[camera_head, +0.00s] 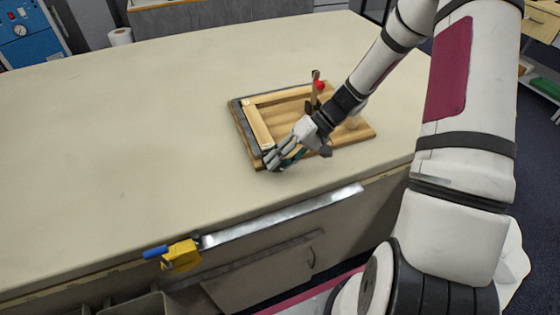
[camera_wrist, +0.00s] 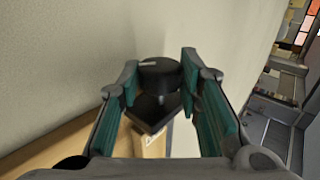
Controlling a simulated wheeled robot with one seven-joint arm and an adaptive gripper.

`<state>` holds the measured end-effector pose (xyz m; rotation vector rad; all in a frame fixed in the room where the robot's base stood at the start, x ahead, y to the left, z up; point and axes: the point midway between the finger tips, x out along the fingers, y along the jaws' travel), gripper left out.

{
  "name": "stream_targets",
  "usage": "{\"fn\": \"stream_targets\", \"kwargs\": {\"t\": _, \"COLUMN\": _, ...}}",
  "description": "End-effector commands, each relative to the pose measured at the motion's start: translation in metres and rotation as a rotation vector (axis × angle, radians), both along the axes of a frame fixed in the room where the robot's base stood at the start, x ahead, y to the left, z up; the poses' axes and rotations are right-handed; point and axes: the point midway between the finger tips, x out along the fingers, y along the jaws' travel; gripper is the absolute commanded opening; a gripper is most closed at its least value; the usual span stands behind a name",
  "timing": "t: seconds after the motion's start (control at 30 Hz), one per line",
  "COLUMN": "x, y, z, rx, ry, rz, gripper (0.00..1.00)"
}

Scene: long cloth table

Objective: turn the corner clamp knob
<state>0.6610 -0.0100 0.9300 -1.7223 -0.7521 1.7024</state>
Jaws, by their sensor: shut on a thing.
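The corner clamp knob (camera_wrist: 160,74) is a black round cap above a dark angular clamp body (camera_wrist: 153,112) in the wrist view. My gripper (camera_wrist: 159,85) has its teal-padded fingers on both sides of the knob, shut on it. In the head view my gripper (camera_head: 275,160) reaches down to the near corner of a wooden frame (camera_head: 259,128). The knob is hidden behind my fingers there, so its turn angle cannot be told.
The frame lies on a wooden board (camera_head: 368,132) near the table's right end. An upright tool with a red part (camera_head: 319,86) stands by the frame. A yellow bar clamp (camera_head: 181,256) is at the table's front edge. The cloth table (camera_head: 120,130) is clear to the left.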

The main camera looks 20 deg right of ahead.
Motion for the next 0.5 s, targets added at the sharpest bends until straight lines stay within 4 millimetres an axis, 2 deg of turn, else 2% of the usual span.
{"fn": "stream_targets", "kwargs": {"t": 0.33, "x": -0.0004, "y": 0.0001, "z": -0.0003, "rx": 0.001, "ry": 0.001, "rz": 0.0, "gripper": 0.04}}
{"fn": "stream_targets", "kwargs": {"t": 0.37, "x": -0.0004, "y": 0.0001, "z": -0.0003, "rx": 0.001, "ry": 0.001, "rz": 0.0, "gripper": 0.39}}
{"fn": "stream_targets", "kwargs": {"t": 0.4, "x": -0.0004, "y": 0.0001, "z": -0.0003, "rx": 0.001, "ry": 0.001, "rz": 0.0, "gripper": 0.48}}
{"fn": "stream_targets", "kwargs": {"t": 0.43, "x": -0.0004, "y": 0.0001, "z": -0.0003, "rx": 0.001, "ry": 0.001, "rz": 0.0, "gripper": 0.52}}
{"fn": "stream_targets", "kwargs": {"t": 0.5, "x": -0.0004, "y": 0.0001, "z": -0.0003, "rx": 0.001, "ry": 0.001, "rz": 0.0, "gripper": 0.52}}
